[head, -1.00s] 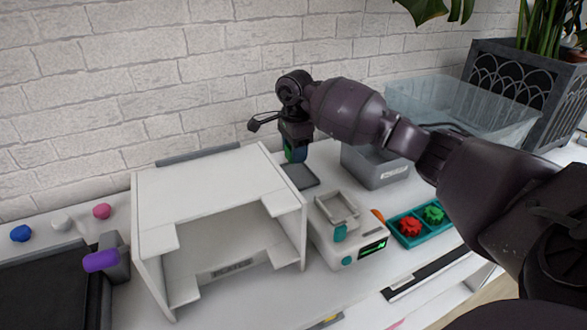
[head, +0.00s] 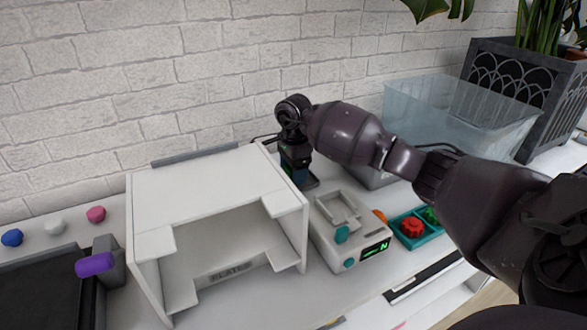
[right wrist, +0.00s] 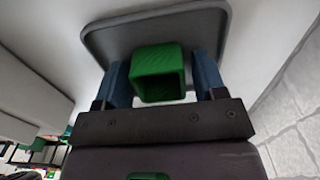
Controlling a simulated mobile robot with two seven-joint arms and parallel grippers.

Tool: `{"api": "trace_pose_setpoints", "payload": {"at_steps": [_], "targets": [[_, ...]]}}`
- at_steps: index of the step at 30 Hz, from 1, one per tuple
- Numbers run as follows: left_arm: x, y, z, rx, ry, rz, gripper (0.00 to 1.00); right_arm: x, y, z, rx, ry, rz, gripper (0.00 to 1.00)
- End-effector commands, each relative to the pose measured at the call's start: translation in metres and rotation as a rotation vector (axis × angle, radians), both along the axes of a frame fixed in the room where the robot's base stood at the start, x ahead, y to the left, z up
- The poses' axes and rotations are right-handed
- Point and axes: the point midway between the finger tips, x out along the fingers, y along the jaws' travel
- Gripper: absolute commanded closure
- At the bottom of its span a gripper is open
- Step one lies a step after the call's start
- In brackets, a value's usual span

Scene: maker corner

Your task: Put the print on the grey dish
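The print is a small green hollow square block (right wrist: 160,73), seen in the right wrist view over the grey dish (right wrist: 112,40). It appears to rest on the dish, though contact underneath is hidden. My right gripper (right wrist: 162,68) has its two blue fingers on either side of the print. A narrow gap shows at the right finger, so it looks open around the print. My left gripper is not in view.
A white open-fronted box (head: 205,195) stands close left of the dish. A small scale with a green display (head: 345,228) is in front. A teal tray with red and green gears (head: 412,228), a clear bin (head: 450,110) and a planter (head: 520,85) are to the right.

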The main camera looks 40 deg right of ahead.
Motion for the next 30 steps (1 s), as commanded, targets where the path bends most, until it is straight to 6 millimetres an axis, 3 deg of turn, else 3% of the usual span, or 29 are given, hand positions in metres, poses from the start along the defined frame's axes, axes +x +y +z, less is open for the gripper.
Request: {"api": "trace_pose_setpoints", "payload": {"at_steps": [9, 14, 24, 30], "targets": [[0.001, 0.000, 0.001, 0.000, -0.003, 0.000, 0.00, 0.000, 0.000, 0.001, 0.001, -0.001, 0.000, 0.29], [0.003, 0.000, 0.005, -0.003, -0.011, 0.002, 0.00, 0.001, -0.001, 0.014, -0.001, -0.005, 0.000, 0.29], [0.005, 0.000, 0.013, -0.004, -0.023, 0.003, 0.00, 0.001, -0.001, 0.079, -0.002, -0.009, 0.000, 0.29], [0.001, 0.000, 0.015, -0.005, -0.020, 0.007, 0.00, 0.000, 0.000, 0.108, -0.001, -0.005, 0.000, 0.29]]}}
